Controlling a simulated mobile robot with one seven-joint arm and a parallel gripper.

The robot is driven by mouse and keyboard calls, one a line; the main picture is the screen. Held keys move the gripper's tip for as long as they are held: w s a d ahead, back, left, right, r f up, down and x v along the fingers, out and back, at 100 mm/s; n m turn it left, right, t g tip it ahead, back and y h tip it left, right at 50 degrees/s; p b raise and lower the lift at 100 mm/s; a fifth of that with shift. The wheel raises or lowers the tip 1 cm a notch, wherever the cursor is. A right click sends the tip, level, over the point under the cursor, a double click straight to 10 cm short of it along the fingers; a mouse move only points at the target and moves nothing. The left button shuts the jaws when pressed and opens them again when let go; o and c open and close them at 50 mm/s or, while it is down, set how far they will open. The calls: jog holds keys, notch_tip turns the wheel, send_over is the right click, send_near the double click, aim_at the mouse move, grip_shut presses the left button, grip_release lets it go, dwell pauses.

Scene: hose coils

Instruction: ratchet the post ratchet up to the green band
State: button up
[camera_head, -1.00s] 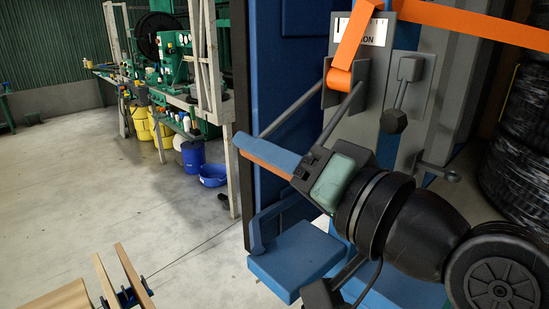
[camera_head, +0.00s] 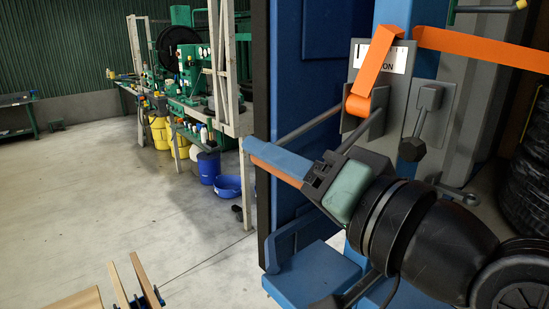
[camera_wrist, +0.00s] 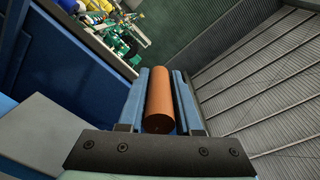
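The post ratchet (camera_head: 365,115) is a grey housing on the blue and grey post, with an orange strap (camera_head: 374,65) running through it. A white scale plate (camera_head: 392,57) sits above, partly covered by the strap; I see no green band on it. My gripper (camera_head: 272,165) is left of and below the ratchet, with blue fingers pointing left. An orange-brown cylindrical grip (camera_wrist: 160,100) lies between the fingers in the wrist view, with a finger close along each side. Its orange edge also shows below the finger in the head view. The grip's link to the ratchet lever is hidden.
A grey lever with a dark knob (camera_head: 424,110) is mounted right of the scale plate. A blue panel (camera_head: 302,130) stands behind my gripper, and black hose coils (camera_head: 527,165) are at the right. Workbenches and drums (camera_head: 205,165) are far left; the floor between is open.

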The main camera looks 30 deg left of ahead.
jog(key=o, duration=0.3)
jog(key=shift+s, duration=0.1)
jog(key=shift+d+f, duration=0.1)
jog(key=shift+d, duration=0.15)
jog(key=shift+b+v, duration=2.85)
jog(key=shift+v, duration=3.4)
